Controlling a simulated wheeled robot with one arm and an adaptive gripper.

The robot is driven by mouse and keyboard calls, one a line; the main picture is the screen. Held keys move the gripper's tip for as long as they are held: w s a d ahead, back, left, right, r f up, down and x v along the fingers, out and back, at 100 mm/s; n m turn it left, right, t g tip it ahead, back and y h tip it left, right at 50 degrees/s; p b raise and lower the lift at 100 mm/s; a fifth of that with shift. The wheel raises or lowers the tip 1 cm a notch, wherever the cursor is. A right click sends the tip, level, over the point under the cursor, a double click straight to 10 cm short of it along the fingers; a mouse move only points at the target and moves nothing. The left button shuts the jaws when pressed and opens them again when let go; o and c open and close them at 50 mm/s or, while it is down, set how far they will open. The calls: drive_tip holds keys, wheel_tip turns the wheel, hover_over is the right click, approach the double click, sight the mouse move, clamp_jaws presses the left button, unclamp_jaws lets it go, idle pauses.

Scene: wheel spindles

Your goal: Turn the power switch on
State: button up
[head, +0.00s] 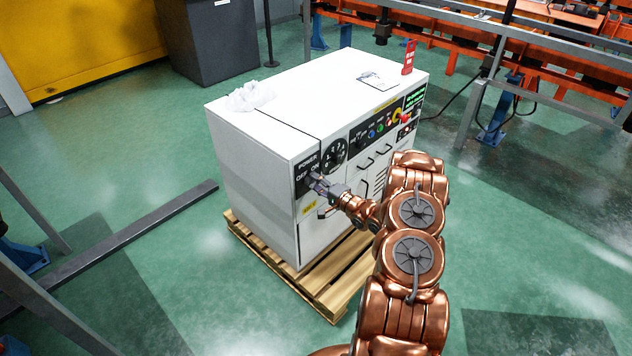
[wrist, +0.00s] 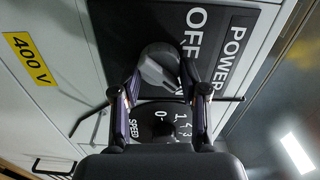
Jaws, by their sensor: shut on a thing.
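The power switch (wrist: 158,68) is a grey rotary knob on a black panel marked POWER and OFF (wrist: 215,45); the ON mark is mostly hidden behind a finger. My gripper (wrist: 160,80) has its two fingers on either side of the knob and is shut on it. The knob sits slanted in the wrist view; I cannot tell which mark it points at. In the head view my gripper (head: 318,184) is at the black power panel (head: 305,166) on the front left of the white cabinet (head: 250,150), and it hides the knob there.
A SPEED dial (wrist: 160,122) sits beside the power panel. A yellow 400 V label (wrist: 30,58) is nearby. Door handles, coloured buttons (head: 378,130) and a red stop button are further right on the cabinet. The cabinet stands on a wooden pallet (head: 315,290); green floor surrounds it.

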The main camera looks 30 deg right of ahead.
drive_tip(key=shift+m, duration=0.5)
drive_tip(key=o, duration=1.1)
drive_tip(key=v, duration=1.2)
drive_tip(key=shift+w+r, duration=0.1)
